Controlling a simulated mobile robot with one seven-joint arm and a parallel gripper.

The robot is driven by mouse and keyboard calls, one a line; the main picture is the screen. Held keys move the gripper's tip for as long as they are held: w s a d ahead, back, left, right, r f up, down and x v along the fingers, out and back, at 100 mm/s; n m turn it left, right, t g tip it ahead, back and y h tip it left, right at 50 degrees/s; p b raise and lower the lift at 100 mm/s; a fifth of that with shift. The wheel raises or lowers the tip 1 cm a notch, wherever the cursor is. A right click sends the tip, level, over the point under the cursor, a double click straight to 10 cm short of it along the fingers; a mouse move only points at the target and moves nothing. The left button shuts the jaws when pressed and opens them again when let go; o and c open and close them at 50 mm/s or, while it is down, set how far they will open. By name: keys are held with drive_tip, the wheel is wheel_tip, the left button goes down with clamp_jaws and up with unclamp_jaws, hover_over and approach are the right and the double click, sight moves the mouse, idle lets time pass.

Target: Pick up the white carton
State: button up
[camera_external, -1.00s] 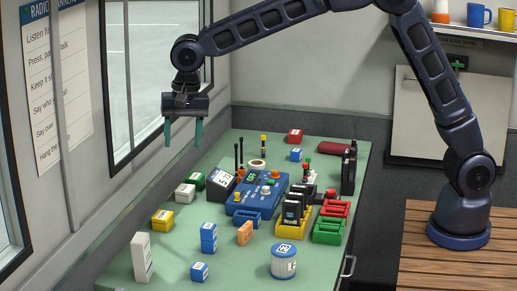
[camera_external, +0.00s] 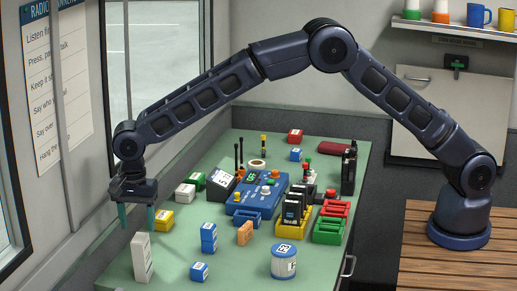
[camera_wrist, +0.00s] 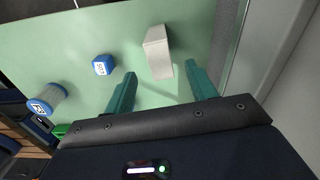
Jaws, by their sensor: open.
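The white carton (camera_external: 141,258) is a tall narrow box standing upright at the near left corner of the green table. In the wrist view the carton (camera_wrist: 158,55) appears ahead of and between the two teal fingers, nearer the line of the right one. My gripper (camera_external: 137,219) is open and empty. Its fingers point down above and slightly behind the carton in the external view, and no contact is visible. My gripper (camera_wrist: 162,90) shows both fingers spread apart in the wrist view.
A small blue box (camera_external: 199,271) stands right of the carton, and a yellow box (camera_external: 161,220) lies behind it. A blue-and-white can (camera_external: 284,261) stands further right. The wall and window run along the left. Bare green tabletop (camera_external: 180,255) lies between carton and blue boxes.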

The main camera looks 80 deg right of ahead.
sight(133, 243)
drive_tip(key=shift+f, duration=4.4)
drive_tip(key=c, duration=1.1)
drive_tip(key=shift+r, duration=0.15)
